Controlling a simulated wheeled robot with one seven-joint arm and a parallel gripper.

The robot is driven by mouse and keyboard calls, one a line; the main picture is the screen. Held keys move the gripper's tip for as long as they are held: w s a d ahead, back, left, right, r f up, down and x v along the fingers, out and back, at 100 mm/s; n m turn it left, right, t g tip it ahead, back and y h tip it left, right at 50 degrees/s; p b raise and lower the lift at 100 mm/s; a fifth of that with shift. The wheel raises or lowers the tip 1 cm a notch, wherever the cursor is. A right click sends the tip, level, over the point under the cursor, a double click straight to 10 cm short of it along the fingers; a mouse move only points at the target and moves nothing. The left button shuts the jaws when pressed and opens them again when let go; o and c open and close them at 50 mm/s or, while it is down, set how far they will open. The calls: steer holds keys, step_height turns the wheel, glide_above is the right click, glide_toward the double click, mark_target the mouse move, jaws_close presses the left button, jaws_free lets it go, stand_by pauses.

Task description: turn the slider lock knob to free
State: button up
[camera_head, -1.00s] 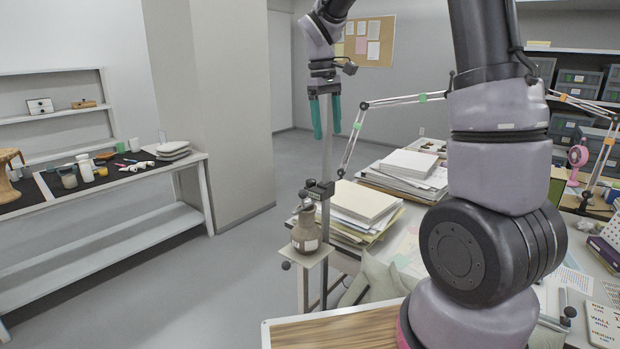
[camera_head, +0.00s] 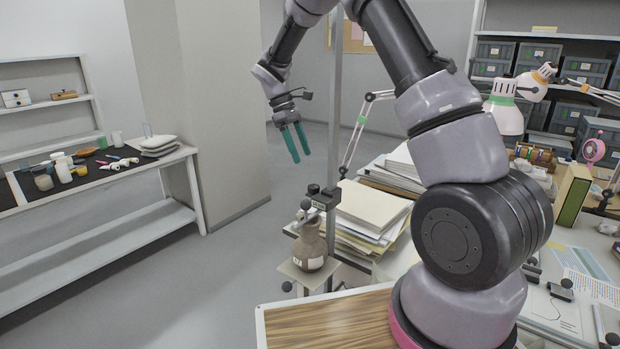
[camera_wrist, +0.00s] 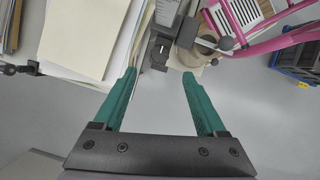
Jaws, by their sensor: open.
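A dark slider block (camera_head: 325,199) is clamped on an upright metal post (camera_head: 333,120) in the head view. A dark round knob (camera_head: 313,188) and a grey ball (camera_head: 305,204) sit at its left side; I cannot tell which is the lock knob. In the wrist view the slider (camera_wrist: 163,45) lies beyond the fingertips, with a dark ball-ended rod (camera_wrist: 226,44) to its right. My gripper (camera_head: 302,156) is open and empty, above and left of the slider, its teal fingers pointing down; they also show in the wrist view (camera_wrist: 160,73). Nothing touches the fingers.
A brown vessel (camera_head: 309,248) stands on a small platform (camera_head: 310,275) just below the slider. Stacked papers (camera_head: 370,208) lie close to the right of the post. A jointed lamp arm (camera_head: 360,125) rises behind. Open floor (camera_head: 230,265) is at the left.

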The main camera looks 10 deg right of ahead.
mark_target(314, 185)
steer(key=x, duration=1)
steer(key=shift+s+f, duration=0.1)
jaws_close()
steer(key=shift+n, duration=0.4)
steer(key=n, duration=0.2)
steer(key=n+t, duration=0.1)
steer(key=shift+s+n+t+h, duration=0.1)
steer(key=shift+n+t+h, duration=0.2)
steer(key=shift+n, duration=0.1)
steer(key=n+t, duration=0.1)
steer(key=n, duration=0.3)
steer(key=shift+t, duration=0.3)
steer(key=n, duration=0.2)
steer(key=n+t, duration=0.1)
steer(key=n, duration=0.2)
steer(key=shift+s+t, duration=0.15)
steer(key=shift+t, duration=0.15)
steer(key=n+t+y, duration=0.1)
steer(key=n, duration=0.3)
steer(key=shift+d, duration=0.1)
steer(key=shift+n+t, duration=0.3)
